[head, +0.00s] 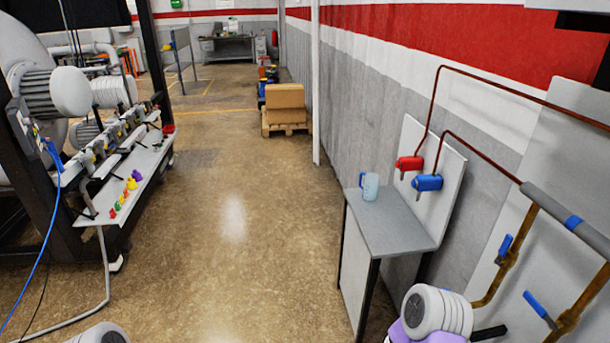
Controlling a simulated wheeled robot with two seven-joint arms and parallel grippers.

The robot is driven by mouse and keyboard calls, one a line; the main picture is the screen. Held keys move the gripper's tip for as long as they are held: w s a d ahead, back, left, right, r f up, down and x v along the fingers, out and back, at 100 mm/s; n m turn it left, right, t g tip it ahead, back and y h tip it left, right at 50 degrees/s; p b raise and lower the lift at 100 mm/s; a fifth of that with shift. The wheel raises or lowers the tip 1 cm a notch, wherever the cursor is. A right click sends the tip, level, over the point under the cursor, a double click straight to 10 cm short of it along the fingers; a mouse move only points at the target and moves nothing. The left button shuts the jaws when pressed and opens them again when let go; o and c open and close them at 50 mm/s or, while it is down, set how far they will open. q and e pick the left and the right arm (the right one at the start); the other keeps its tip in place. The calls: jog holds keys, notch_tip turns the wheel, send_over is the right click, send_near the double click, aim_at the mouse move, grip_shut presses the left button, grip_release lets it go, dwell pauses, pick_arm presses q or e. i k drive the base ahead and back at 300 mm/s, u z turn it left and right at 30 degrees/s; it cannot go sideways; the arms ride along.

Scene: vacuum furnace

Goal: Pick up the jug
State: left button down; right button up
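The jug (370,187) is a pale blue, see-through vessel standing upright on the grey top of a small table (396,234) at the right. Its handle is on its left side. Nothing touches it. A white and purple part of my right arm shows at the bottom right, nearer than the table and well apart from the jug. A small white part of my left arm shows at the bottom left edge. Neither gripper's fingers show in the head view.
A red valve (409,163) and a blue valve (427,183) with spouts hang on a panel behind the table, close to the jug. Pipes with blue handles run along the right wall. A furnace rack (125,170) stands left. The floor (230,230) between is clear.

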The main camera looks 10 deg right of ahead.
aim_at(368, 185)
jog(key=u, duration=0.55)
jog(key=i, duration=2.1)
jog(key=z, duration=1)
jog(key=i, duration=1.2)
jog(key=z, duration=0.9)
